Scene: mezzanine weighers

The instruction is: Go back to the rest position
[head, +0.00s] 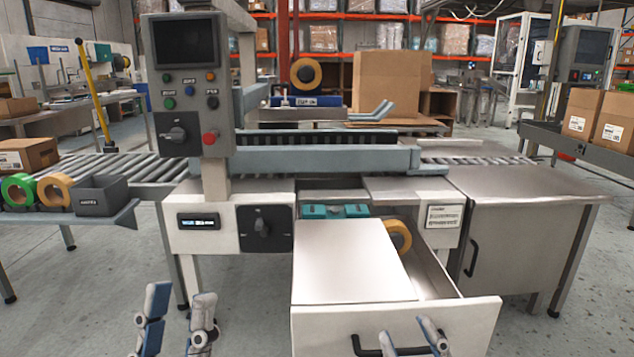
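My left gripper (178,308) is at the bottom left, in front of the machine. Its two fingers point up and stand clearly apart, with nothing between them. My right gripper (408,333) is at the bottom, in front of the pulled-out drawer (312,325). Its fingers are apart and overlap the dark drawer handle (371,351) in the picture; whether they touch it cannot be told. The lower parts of both grippers are cut off by the picture's bottom edge.
The drawer juts out from the taping machine (335,158), with a tape roll (398,237) inside. A control panel (186,85) stands above at left. A side shelf (70,217) holds tape rolls and a grey bin (102,195). A steel cabinet (520,245) stands right. Floor is open at left.

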